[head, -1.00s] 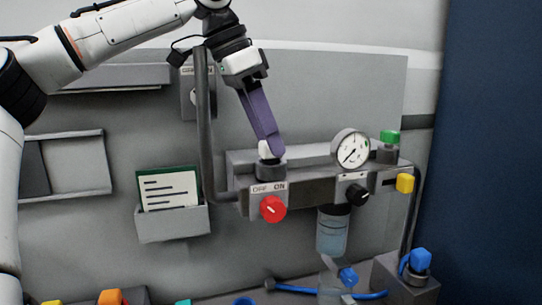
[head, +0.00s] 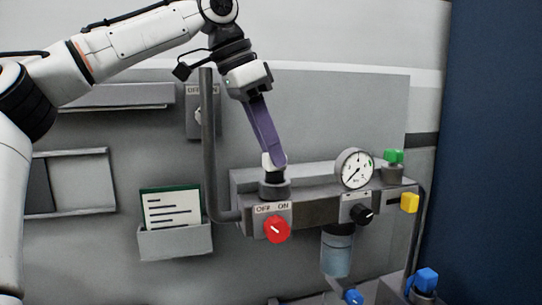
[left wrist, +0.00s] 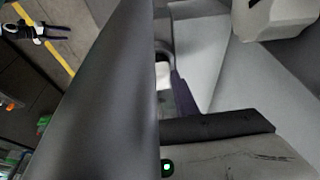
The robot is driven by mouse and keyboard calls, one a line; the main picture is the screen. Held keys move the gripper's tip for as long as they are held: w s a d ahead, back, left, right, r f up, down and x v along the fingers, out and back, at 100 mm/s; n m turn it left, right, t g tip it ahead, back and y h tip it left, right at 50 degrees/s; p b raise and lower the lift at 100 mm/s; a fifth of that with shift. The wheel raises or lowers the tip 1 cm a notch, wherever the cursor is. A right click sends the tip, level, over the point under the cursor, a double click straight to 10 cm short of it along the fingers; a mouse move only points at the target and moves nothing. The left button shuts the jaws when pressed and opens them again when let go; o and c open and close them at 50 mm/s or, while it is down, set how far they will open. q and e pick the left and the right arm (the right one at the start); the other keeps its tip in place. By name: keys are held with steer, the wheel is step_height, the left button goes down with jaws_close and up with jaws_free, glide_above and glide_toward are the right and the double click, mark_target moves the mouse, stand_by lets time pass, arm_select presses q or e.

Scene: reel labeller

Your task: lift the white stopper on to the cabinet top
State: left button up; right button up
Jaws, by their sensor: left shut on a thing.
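The white stopper (head: 267,160) is at the purple fingertips of my left gripper (head: 273,159), which is shut on it from above. A dark lower part (head: 272,175) shows beneath the white part, just over the grey round socket (head: 274,189) on the valve block. I cannot tell whether its lower end is still inside the socket. In the left wrist view, a small white piece (left wrist: 163,75), probably the stopper, shows beside a purple finger, partly hidden by a large dark grey shape. My right gripper is not in view. I cannot make out which surface is the cabinet top.
A vertical grey pipe (head: 208,140) stands close left of the gripper. The red OFF/ON knob (head: 277,229), pressure gauge (head: 354,168), black knob (head: 361,214) and green-capped fitting (head: 393,157) are on the block. A card holder (head: 175,241) hangs at left.

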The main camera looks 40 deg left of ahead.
arm_select(q)
step_height(320, 180, up, 9)
steer(key=shift+f, duration=0.15)
stand_by(0.4)
steer(key=shift+s, duration=0.1)
